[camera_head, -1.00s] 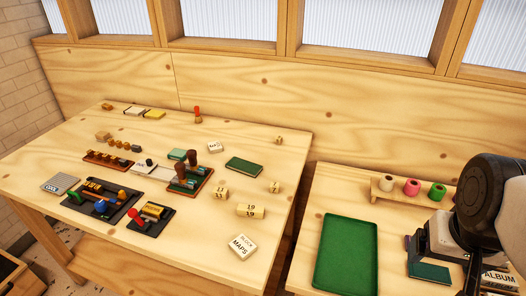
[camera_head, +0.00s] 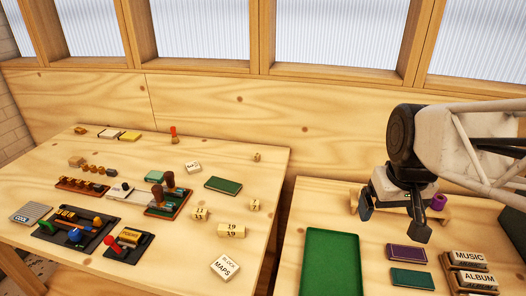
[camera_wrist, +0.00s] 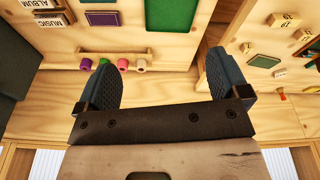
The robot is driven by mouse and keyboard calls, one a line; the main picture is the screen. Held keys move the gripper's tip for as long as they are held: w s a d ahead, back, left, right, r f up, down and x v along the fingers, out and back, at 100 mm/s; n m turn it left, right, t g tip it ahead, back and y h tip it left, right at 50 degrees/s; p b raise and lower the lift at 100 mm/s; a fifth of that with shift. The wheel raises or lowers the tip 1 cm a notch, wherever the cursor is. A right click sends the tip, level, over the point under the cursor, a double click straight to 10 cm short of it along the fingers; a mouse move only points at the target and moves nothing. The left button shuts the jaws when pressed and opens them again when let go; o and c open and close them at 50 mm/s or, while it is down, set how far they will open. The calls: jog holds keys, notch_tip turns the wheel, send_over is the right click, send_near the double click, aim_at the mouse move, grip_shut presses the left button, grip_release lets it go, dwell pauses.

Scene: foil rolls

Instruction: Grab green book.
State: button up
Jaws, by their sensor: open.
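A dark green book (camera_head: 223,184) lies flat on the left table, right of the pegged blocks. In the wrist view a green book (camera_wrist: 262,61) lies on that table, right of my gripper. A smaller teal-green book (camera_head: 412,279) lies on the right table below a purple book (camera_head: 407,254). The purple book also shows in the wrist view (camera_wrist: 103,18). My gripper (camera_head: 393,220) is open and empty above the back of the right table, apart from these books. In the wrist view the space between its fingers (camera_wrist: 160,60) is empty.
A green tray (camera_head: 332,262) lies on the right table. A rack of coloured rolls (camera_wrist: 117,54) stands at its back; my gripper partly hides it in the head view. MUSIC and ALBUM blocks (camera_head: 468,259) are at the right. A gap separates the tables.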

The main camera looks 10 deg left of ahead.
jog(key=w+a+n, duration=0.4)
jog(key=w+a, duration=0.5)
jog(key=w, duration=0.3)
jog(key=n+g, duration=0.2)
jog(key=n, duration=0.7)
send_over(224, 184)
notch_tip(224, 184, down, 18)
jog(key=shift+d+r, duration=0.15)
jog(key=shift+r, duration=0.05)
jog(key=shift+a+f, duration=0.2)
jog(key=shift+a, duration=0.05)
jog(key=shift+f, duration=0.1)
jog(key=shift+f, duration=1.15)
jog(key=shift+f, duration=0.15)
